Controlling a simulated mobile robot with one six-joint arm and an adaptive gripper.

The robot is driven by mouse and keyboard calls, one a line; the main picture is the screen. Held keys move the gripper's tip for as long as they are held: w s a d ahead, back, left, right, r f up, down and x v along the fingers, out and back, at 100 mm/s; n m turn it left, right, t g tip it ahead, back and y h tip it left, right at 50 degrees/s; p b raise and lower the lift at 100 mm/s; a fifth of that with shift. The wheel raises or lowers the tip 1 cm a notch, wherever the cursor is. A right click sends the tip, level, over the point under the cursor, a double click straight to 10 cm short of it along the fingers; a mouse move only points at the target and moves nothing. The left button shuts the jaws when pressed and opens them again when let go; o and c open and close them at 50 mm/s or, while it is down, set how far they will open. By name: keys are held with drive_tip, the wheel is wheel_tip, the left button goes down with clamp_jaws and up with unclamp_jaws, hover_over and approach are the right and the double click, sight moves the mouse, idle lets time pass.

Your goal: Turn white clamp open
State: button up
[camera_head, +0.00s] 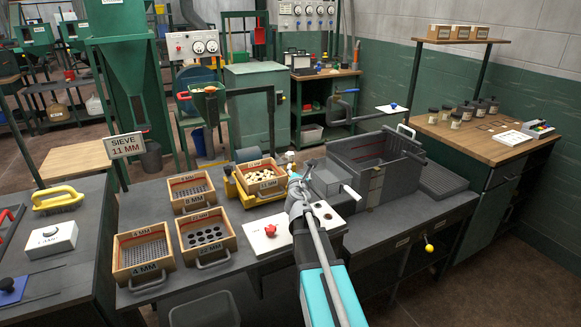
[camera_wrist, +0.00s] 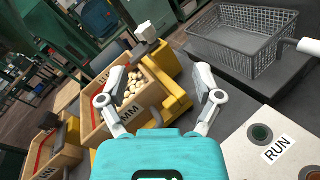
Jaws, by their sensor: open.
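A white clamp head on a dark stem (camera_wrist: 146,33) stands at the far edge of the yellow shaker (camera_wrist: 178,103) in the wrist view. A small pale part that looks like the same clamp (camera_head: 290,156) shows just beyond my gripper (camera_head: 298,186) in the head view. A wooden sieve with pale pieces in it (camera_wrist: 107,74) sits in the shaker; it also shows in the head view (camera_head: 268,191). In the wrist view my gripper (camera_wrist: 160,82) is open and empty, its fingers spread wide. The clamp lies beyond the fingertips, apart from them.
A wire-mesh basket (camera_wrist: 238,48) and a white panel marked RUN (camera_wrist: 262,158) lie to the right. More wooden sieves (camera_head: 141,250) stand on the bench at left. A white plate with a red knob (camera_head: 268,234) lies nearer. A grey open box (camera_head: 372,160) stands at right.

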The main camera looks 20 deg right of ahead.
sight(291, 157)
drive_tip(key=shift+w+a+f+n+t+y+b, duration=0.1)
drive_tip(key=shift+w+f+n+t+y+b, duration=0.3)
drive_tip(key=shift+n, duration=0.85)
drive_tip(key=shift+w+d+f+n+t+y+b, duration=0.1)
drive_tip(key=shift+w+f+n+t+y+b, duration=0.35)
drive_tip(key=shift+n, duration=0.85)
drive_tip(key=shift+w+a+f+n+t+y+b, duration=0.15)
drive_tip(key=shift+w+n+y, duration=0.3)
drive_tip(key=shift+n, duration=0.8)
drive_tip(key=x, duration=1.3)
drive_tip(key=shift+w+f, duration=0.2)
drive_tip(key=shift+w, duration=0.05)
clamp_jaws()
